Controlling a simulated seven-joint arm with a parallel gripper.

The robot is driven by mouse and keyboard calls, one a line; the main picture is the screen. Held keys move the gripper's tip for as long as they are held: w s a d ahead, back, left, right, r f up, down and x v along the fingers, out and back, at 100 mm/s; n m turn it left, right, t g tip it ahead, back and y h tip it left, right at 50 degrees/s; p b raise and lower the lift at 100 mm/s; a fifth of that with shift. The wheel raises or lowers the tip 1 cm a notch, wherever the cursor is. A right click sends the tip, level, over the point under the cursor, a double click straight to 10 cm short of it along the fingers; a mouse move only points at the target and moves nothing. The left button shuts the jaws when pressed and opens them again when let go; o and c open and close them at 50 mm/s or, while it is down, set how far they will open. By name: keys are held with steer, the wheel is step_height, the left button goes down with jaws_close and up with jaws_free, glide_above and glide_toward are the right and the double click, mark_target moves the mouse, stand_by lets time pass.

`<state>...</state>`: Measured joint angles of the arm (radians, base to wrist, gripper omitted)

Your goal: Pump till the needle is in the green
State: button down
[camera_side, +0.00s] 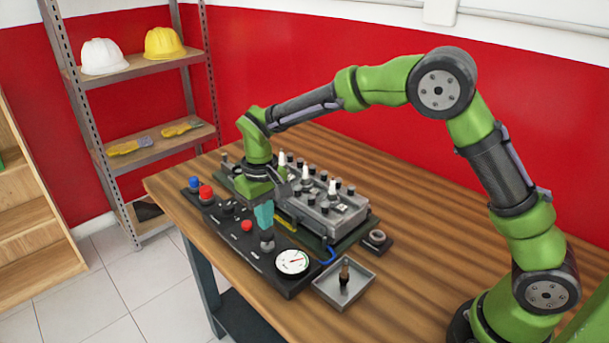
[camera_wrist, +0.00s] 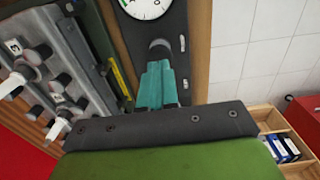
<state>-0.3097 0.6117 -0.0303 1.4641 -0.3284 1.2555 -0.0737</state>
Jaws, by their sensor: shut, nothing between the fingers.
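The pressure gauge (camera_side: 292,261) is a round white dial at the front end of a black control panel (camera_side: 250,258). A little green shows near its right side, but the needle is too small to read surely. In the wrist view the dial (camera_wrist: 144,6) is cut off at the top. A dark round pump knob (camera_side: 267,244) stands on the panel beside the gauge. My gripper (camera_side: 265,229), with teal fingers, is shut and empty, pointing down just above the knob. In the wrist view the fingertips (camera_wrist: 157,66) partly cover the knob (camera_wrist: 160,46); contact cannot be told.
The grey engine block (camera_side: 325,208) with several plugs stands close behind the panel. A metal tray (camera_side: 325,291) holding a small brown-and-black part is at the front. The table's right side is clear.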

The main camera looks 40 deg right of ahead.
steer(key=shift+r, duration=2.4)
steer(key=shift+f, duration=0.3)
steer(key=shift+s+f, duration=0.35)
steer(key=shift+s, duration=0.25)
steer(key=s+d+r+m+t+y, duration=0.1)
steer(key=s+d+r, duration=0.4)
steer(key=s, duration=0.6)
steer(key=s+d+r+m+t+y, duration=0.1)
steer(key=s+d+r+m+t, duration=0.2)
steer(key=s, duration=0.7)
step_height(320, 180, up, 3)
steer(key=d+t, duration=0.2)
steer(key=t, duration=0.1)
steer(key=shift+s+d, duration=0.25)
steer(key=shift+s, duration=0.1)
